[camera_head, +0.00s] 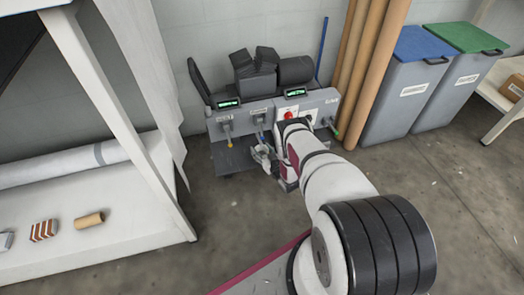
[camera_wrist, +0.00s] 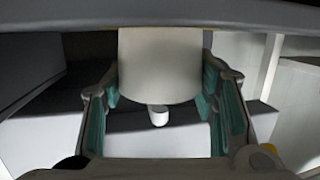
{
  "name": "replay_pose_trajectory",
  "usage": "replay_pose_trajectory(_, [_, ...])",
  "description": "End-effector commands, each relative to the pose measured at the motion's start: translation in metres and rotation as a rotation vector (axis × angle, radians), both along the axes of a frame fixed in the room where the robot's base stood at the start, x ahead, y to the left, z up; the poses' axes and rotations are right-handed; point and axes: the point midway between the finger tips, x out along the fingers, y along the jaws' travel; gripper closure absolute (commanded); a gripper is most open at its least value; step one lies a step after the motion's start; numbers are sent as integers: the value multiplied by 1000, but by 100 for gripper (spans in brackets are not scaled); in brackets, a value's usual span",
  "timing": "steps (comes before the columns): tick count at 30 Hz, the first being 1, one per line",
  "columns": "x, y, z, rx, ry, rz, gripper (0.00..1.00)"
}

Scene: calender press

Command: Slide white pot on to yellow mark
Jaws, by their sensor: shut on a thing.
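My gripper (camera_head: 262,155) is at the front of the grey press machine (camera_head: 262,112), low under its panel. In the wrist view, my gripper (camera_wrist: 163,88) has its teal-padded fingers on both sides of a pale cylinder, which looks like the white pot (camera_wrist: 160,62), and is shut on it. The pot's upper end is cut off by a dark edge. A smaller white rounded piece (camera_wrist: 158,116) shows beyond it. In the head view the pot is too small and covered to make out clearly. A small yellow spot (camera_head: 229,143) shows left of my gripper; I cannot tell whether it is the mark.
A dark edge (camera_wrist: 250,14) crosses above my fingers in the wrist view. Brown rolls (camera_head: 362,70) and blue-lidded (camera_head: 420,44) and green-lidded (camera_head: 468,37) bins stand right of the machine. A white shelf (camera_head: 100,235) stands at left. The floor between is clear.

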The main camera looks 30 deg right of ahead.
Motion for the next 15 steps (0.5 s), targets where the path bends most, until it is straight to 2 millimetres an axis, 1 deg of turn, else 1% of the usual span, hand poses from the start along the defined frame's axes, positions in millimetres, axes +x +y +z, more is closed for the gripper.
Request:
replay_pose_trajectory(1, [-1, 0, -1, 0, 2, -1, 75])
replay_pose_trajectory(2, [-1, 0, -1, 0, 2, -1, 40])
replay_pose_trajectory(3, [-1, 0, -1, 0, 2, -1, 31])
replay_pose_trajectory(4, [-1, 0, -1, 0, 2, -1, 24])
replay_pose_trajectory(15, [-2, 0, 0, 0, 1, -1, 23])
